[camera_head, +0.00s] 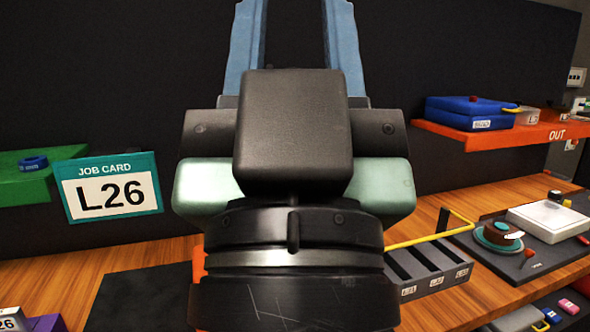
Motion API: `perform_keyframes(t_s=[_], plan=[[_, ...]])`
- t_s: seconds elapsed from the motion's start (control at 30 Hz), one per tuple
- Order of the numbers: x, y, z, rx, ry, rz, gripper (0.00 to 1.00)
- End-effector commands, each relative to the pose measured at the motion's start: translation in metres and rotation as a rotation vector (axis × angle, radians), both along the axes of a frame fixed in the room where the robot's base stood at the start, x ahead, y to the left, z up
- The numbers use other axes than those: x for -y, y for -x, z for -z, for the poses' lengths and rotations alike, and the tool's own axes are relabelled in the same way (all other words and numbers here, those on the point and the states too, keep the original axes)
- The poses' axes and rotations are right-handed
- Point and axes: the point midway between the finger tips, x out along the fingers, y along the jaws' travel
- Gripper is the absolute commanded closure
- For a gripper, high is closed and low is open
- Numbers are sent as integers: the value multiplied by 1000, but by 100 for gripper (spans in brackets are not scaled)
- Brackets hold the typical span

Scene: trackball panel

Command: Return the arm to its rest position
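My gripper (294,35) fills the middle of the head camera view, close to the camera and pointing up. Its two blue fingers stand wide apart, and only the dark wall shows between them. The fingertips run out of the top of the picture. The black wrist and pale green side parts sit below the fingers. They hide the middle of the bench and wall.
A wooden bench (160,254) runs across, with a dark mat at lower left. A job card (110,187) reads L26, beside a green shelf (20,190). An orange OUT shelf (460,138) holds a blue case (470,112). A slotted grey tray (428,268) stands right of my wrist.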

Motion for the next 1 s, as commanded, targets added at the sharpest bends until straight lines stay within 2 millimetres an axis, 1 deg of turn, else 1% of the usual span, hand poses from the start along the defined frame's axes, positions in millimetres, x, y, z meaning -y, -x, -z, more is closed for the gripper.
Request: perform_keyframes(t_s=[0.03,0.3,0.4,0.5,0.57,1.0], plan=[[0,0,-25,-1,-1,-1,61],[0,-1,-97,-3,-1,-3,61],[0,-1,-114,-4,-2,-4,61],[0,-1,-122,-4,-1,-4,61],[0,-1,-124,-4,-1,-4,61],[0,-1,-124,-4,-2,-5,61]])
